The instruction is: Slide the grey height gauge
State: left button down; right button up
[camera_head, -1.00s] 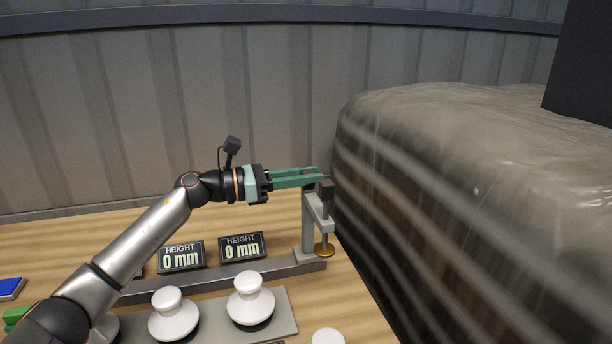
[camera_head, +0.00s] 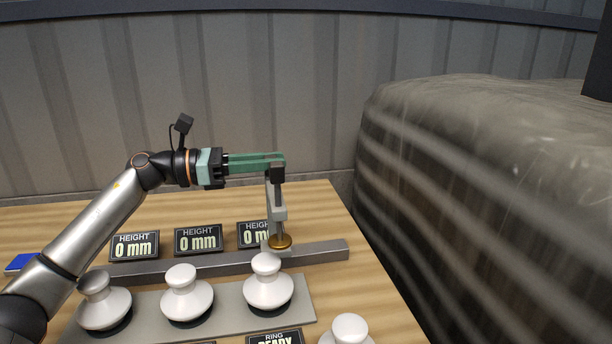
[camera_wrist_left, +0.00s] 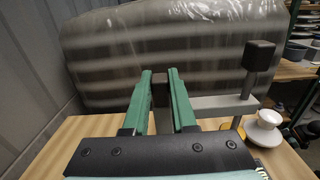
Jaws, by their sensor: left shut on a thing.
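The grey height gauge (camera_head: 277,213) stands upright on the dark grey rail (camera_head: 325,251), left of the rail's right end. It has a black knob on a rod and a brass disc (camera_head: 281,243) at the bottom. The disc is just above and behind the rightmost white insulator (camera_head: 267,289) on the plate; whether they touch I cannot tell. My left gripper (camera_head: 280,160) is shut on the gauge's post top. In the left wrist view, the post (camera_wrist_left: 160,92) sits between the green fingers, and the black knob (camera_wrist_left: 258,56) is to its right. My right gripper is out of view.
More insulators (camera_head: 186,294) stand on the grey plate (camera_head: 232,318). Another insulator (camera_head: 347,330) is at the front right. Height displays (camera_head: 198,239) behind the rail read 0 mm; the gauge partly hides the rightmost. A big wrapped bulk (camera_head: 480,170) stands right of the table.

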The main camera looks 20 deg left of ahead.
pick_arm(q)
jog(key=v, duration=0.2)
jog(key=shift+s+a+b, duration=0.15)
jog(key=shift+a+b, duration=0.1)
jog(key=shift+b, duration=0.05)
jog(key=c, duration=0.7)
grip_release()
jog(key=shift+b+v, duration=1.65)
jog(key=shift+v, duration=4.6)
